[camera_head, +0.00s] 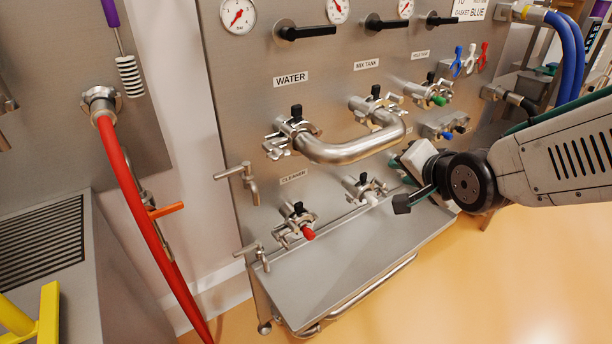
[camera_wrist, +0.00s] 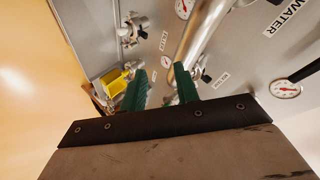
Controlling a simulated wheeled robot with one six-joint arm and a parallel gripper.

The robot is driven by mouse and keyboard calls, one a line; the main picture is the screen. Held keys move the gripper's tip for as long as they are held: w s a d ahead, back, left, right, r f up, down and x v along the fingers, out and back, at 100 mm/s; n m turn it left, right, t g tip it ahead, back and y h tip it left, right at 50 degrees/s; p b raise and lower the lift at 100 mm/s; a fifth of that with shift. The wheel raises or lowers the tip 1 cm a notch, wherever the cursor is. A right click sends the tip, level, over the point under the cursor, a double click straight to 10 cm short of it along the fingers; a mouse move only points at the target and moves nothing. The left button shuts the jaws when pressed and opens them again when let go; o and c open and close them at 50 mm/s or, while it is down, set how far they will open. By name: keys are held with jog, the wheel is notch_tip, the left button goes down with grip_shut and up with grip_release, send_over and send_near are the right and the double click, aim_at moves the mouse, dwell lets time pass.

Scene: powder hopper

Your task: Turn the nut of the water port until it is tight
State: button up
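The water port (camera_head: 287,139) is under the WATER label on the steel panel, with a metal clamp and a black-topped nut (camera_head: 296,112) standing upright on it. A bent steel pipe (camera_head: 350,149) runs from this port to the mix tank port (camera_head: 374,106). In the wrist view, the WATER label (camera_wrist: 290,16) is at the upper right and a steel pipe (camera_wrist: 204,30) crosses behind the fingers. My gripper (camera_head: 402,180) is in front of the panel, right of and below the pipe, apart from the water nut. In the wrist view, its green fingers (camera_wrist: 159,70) are spread with nothing between them.
Lower clamped ports carry a red cap (camera_head: 308,233) and a white cap (camera_head: 371,198). A steel shelf (camera_head: 350,262) juts out below. Valve handles (camera_head: 305,32) and gauges (camera_head: 238,15) line the top. A red hose (camera_head: 140,210) hangs left. The orange floor (camera_head: 480,290) at right is clear.

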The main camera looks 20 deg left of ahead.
jog(key=a+f+m+t+y, duration=0.15)
jog(key=a+y, duration=0.25)
jog(key=a, duration=0.7)
jog(key=m+y, duration=0.2)
jog(key=y, duration=0.3)
send_near(283, 157)
jog(key=x, duration=0.2)
jog(key=shift+h, duration=0.3)
jog(key=shift+x, duration=4.25)
jog(key=shift+s+r, duration=0.1)
jog(key=shift+r, duration=0.05)
grip_shut()
